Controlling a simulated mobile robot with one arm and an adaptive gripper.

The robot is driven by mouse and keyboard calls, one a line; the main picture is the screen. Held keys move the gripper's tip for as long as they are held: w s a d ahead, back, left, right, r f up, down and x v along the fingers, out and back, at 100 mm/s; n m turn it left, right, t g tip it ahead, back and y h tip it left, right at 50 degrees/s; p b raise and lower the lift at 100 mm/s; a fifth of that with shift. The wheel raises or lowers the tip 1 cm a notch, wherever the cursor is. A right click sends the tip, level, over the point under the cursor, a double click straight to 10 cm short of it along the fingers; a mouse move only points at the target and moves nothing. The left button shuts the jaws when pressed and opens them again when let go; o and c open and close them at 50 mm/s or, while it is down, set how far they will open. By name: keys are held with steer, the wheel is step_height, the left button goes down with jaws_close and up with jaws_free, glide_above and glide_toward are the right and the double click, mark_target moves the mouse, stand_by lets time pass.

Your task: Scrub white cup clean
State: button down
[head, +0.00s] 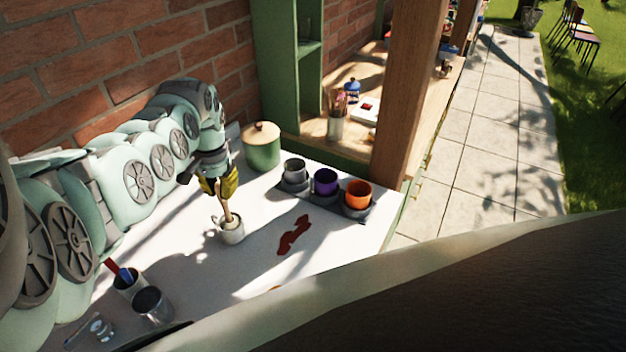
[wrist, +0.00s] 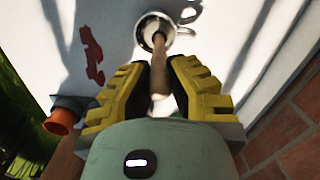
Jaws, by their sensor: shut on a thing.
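A white cup (head: 231,232) stands on the white table (head: 190,255), with its handle to the left in the head view. My gripper (head: 219,183) is above it, shut on the wooden handle of a brush (head: 228,205). The brush's lower end is inside the cup, so its head is hidden. In the wrist view my gripper (wrist: 162,90) has its yellow fingers on both sides of the brush handle (wrist: 160,75). The cup (wrist: 148,30) lies beyond them, with the handle's far end inside its rim.
A dark tray (head: 325,204) holds a grey cup (head: 294,170), a purple cup (head: 326,182) and an orange cup (head: 357,194). A green canister (head: 262,150) stands behind. A reddish stain (head: 293,236) marks the table. Two containers (head: 150,304) stand front left. A brick wall (head: 120,60) borders the back.

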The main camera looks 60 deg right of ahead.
steer(key=shift+a+r+p, duration=0.1)
steer(key=shift+a+p, duration=0.05)
steer(key=shift+p, duration=0.2)
steer(key=shift+a+p, duration=0.35)
steer(key=shift+p, duration=0.2)
steer(key=shift+s, duration=0.1)
